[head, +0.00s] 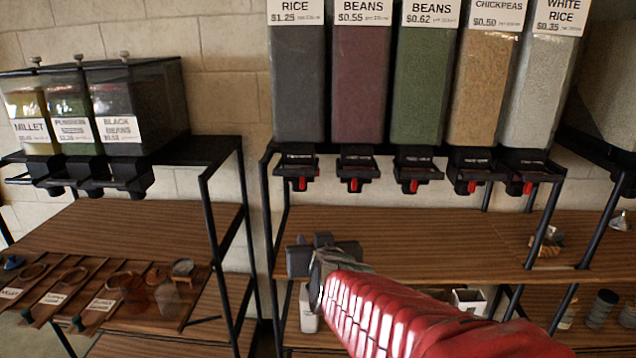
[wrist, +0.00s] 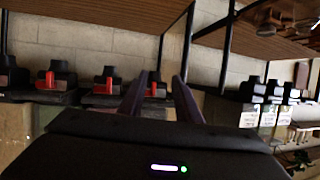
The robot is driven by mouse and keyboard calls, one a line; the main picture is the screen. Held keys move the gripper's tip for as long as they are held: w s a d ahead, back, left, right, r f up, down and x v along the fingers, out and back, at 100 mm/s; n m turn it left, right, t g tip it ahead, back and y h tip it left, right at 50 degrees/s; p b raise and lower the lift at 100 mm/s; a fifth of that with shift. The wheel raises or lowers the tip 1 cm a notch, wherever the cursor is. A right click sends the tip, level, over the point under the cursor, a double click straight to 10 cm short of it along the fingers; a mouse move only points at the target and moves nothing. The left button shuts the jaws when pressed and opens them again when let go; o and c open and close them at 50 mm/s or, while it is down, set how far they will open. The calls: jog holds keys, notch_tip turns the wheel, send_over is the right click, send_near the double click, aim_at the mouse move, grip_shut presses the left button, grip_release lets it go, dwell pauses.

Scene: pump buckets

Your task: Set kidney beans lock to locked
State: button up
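The dispenser with dark reddish beans (head: 360,90) is second from left in the bank of several dispensers in the head view. Its label reads "BEANS $0.55"; the top line is cut off, but the colour fits kidney beans. Its red lock tab (head: 354,185) hangs below the black spout. My gripper (head: 322,248) is below and left of that spout, apart from it, and its fingers are hard to make out there. In the upside-down wrist view, my gripper (wrist: 160,92) has two dark fingers apart with nothing held; a red tab (wrist: 154,89) shows beyond, between them.
Neighbouring spouts with red tabs sit close on both sides, under black rails. A wooden shelf (head: 430,240) lies below, with black posts. A second rack with millet and black beans dispensers (head: 125,100) stands left. The space before the spouts looks clear.

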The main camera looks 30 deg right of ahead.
jog(key=d+r+m+t+h, duration=0.1)
jog(key=d+r+h, duration=0.1)
jog(key=d, duration=0.4)
jog(key=d+r+m+t+h, duration=0.1)
jog(key=d+h, duration=0.2)
jog(key=d, duration=0.3)
jog(key=shift+w+r, duration=0.25)
jog(key=shift+r, duration=0.15)
